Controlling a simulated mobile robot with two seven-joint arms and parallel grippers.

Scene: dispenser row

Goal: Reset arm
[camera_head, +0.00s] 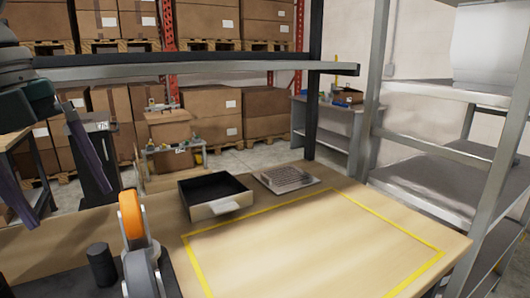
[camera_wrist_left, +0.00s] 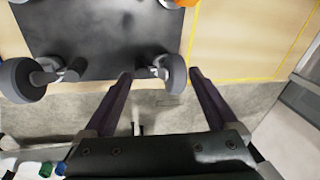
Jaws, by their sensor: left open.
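My left gripper (camera_head: 70,205) hangs at the left of the head view, its two dark purple fingers apart with nothing between them. In the left wrist view the open fingers (camera_wrist_left: 160,75) are over the front edge of the table, above the grey floor. The dispenser row stands on a dark plate (camera_wrist_left: 100,45). An orange wheel (camera_head: 132,213) stands upright behind a grey wheel (camera_head: 140,274), with a black cylinder (camera_head: 101,265) to their left. Two grey wheels also show in the left wrist view, at left (camera_wrist_left: 20,80) and right (camera_wrist_left: 174,73). My right gripper is not in view.
A black open tray (camera_head: 215,192) and a grey keyboard-like pad (camera_head: 288,179) lie at the table's back. The yellow-taped area (camera_head: 320,240) is bare. A metal shelf beam (camera_head: 200,68) crosses above the table. Metal shelving (camera_head: 430,180) stands at right.

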